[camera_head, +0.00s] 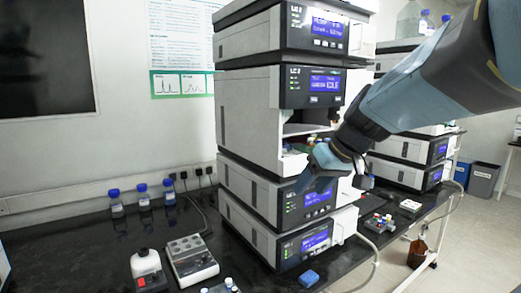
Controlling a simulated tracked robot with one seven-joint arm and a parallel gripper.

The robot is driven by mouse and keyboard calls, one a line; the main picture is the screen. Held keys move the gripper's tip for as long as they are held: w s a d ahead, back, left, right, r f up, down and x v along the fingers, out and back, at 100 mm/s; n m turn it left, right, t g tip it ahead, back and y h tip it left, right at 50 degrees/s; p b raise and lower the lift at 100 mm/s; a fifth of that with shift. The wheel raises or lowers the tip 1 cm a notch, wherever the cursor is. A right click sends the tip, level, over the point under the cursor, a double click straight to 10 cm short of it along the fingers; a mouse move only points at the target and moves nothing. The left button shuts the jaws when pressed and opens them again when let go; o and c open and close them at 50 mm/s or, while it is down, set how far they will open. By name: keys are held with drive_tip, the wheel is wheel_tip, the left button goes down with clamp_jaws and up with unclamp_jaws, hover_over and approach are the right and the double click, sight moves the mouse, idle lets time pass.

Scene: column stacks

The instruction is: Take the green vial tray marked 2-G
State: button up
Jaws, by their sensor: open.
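A stack of light grey instrument modules with dark fronts and blue screens (250,115) stands on the bench. Its middle module has an open bay, and small coloured vials (294,146), some greenish, show inside. My gripper (308,178) is in front of this bay, low at its right side, and covers part of it. Its jaws are open, and I see nothing held between them. I cannot make out a 2-G mark, and I cannot tell which tray is the green one.
A rack with coloured vials (378,222) lies on the bench right of the stack. A second stack (408,150) stands behind it.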

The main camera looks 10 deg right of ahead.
drive_tip(key=w+d+r+n+t, duration=0.1)
drive_tip(key=w+d+r+t, duration=0.1)
drive_tip(key=w+d, duration=0.35)
drive_tip(key=w+d+r+t, duration=0.2)
drive_tip(key=w+d+t, duration=0.1)
drive_tip(key=d, duration=0.6)
drive_tip(key=w+d+r+n+t, duration=0.15)
drive_tip(key=w+d, duration=0.25)
drive_tip(key=d, duration=0.4)
drive_tip(key=shift+m+t+y, duration=0.25)
drive_tip(key=shift+m+y, duration=0.1)
drive_tip(key=shift+y, duration=0.05)
drive_tip(key=shift+f+x, duration=0.2)
drive_tip(key=shift+x, duration=6.7)
drive_tip(key=c, duration=1)
drive_tip(key=shift+s+r, duration=0.1)
